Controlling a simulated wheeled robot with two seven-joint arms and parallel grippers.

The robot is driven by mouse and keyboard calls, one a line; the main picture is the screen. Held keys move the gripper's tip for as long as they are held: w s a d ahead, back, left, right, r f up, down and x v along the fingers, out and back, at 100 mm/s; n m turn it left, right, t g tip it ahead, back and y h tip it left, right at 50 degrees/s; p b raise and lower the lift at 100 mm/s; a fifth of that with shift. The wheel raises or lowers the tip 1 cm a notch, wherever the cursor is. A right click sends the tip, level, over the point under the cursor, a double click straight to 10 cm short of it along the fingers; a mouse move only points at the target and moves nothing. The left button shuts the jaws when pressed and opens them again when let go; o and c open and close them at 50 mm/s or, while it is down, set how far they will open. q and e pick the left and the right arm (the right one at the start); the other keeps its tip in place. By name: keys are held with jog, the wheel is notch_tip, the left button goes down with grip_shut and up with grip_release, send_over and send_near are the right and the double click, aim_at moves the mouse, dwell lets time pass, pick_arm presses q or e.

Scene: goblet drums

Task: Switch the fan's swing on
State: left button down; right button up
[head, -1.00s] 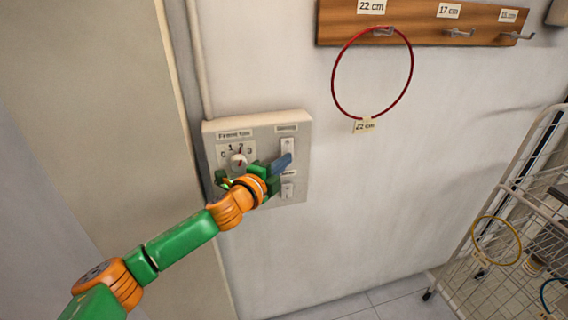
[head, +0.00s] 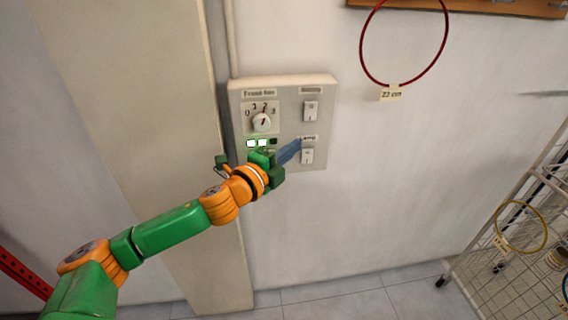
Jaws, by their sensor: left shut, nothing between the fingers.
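A pale control panel (head: 285,88) is on the wall. At its upper left is a fan knob (head: 262,122) marked 0 to 3, its pointer up near 2. At its upper right is a rocker switch (head: 311,110) under a blurred label; which side is pressed I cannot tell. Below it is a second rocker switch (head: 307,156) labelled "Lamp". My left gripper (head: 291,150) is shut and empty, its blue fingertips in front of the panel beside the Lamp switch and below the upper switch. Whether it touches the panel I cannot tell. My right gripper is not in view.
Under the knob are small lights (head: 257,143), two bright and one dark. A red ring (head: 447,40) tagged 22 cm hangs from a wooden rack (head: 480,8). A white wire cart (head: 500,240) stands at right. The wall below the panel is clear.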

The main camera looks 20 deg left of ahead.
pick_arm(q)
jog(key=s, duration=0.1)
jog(key=s+b, duration=0.1)
jog(key=s, duration=0.1)
jog(key=shift+s+a+f, duration=0.15)
jog(key=shift+s+a, duration=0.05)
jog(key=shift+s, duration=0.1)
